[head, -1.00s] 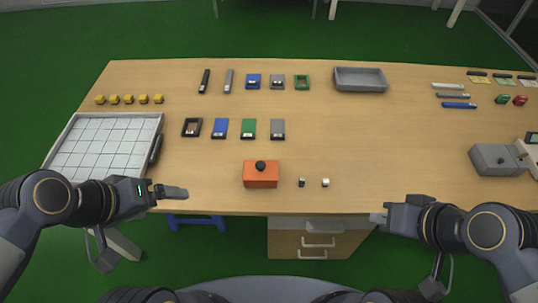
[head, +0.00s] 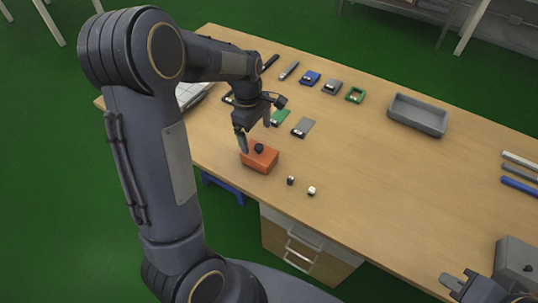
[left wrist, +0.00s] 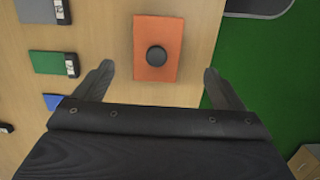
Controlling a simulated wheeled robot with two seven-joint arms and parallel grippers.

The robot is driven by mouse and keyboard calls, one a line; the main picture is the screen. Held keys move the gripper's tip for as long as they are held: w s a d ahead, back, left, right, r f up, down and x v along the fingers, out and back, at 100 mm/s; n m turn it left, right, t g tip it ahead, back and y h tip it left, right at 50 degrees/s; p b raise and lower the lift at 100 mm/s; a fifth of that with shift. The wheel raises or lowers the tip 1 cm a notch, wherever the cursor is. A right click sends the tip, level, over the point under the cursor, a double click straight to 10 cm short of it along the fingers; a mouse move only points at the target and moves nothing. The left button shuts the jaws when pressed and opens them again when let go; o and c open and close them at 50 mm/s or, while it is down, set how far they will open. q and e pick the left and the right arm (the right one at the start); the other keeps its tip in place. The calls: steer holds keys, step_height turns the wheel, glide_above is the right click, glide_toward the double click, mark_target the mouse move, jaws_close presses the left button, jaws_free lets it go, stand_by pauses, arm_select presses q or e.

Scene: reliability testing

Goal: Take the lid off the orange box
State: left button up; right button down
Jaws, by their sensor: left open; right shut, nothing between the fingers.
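The orange box (head: 259,162) stands near the table's front edge, its orange lid topped by a round black knob (head: 259,147). In the left wrist view the orange lid (left wrist: 158,28) and black knob (left wrist: 156,56) are seen from above. My left gripper (head: 256,137) is open just above the box. In the left wrist view its fingers (left wrist: 158,68) are spread on either side of the box, with the knob between them and slightly ahead. They hold nothing. My right gripper (head: 462,283) is shut and empty at the lower right, partly cut off by the frame.
Two small cubes, one dark (head: 291,181) and one white (head: 312,190), lie right of the box. Coloured plates, including a grey one (head: 303,127), lie behind it. A grey tray (head: 418,115) stands further back. A grey box (head: 516,262) is near my right gripper.

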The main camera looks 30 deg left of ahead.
mark_target(259, 146)
arm_select(q)
steer(key=f, duration=0.6)
steer(key=shift+w+d+f, duration=0.25)
steer(key=shift+f, duration=0.15)
steer(key=c, duration=1.1)
steer(key=shift+r, duration=0.1)
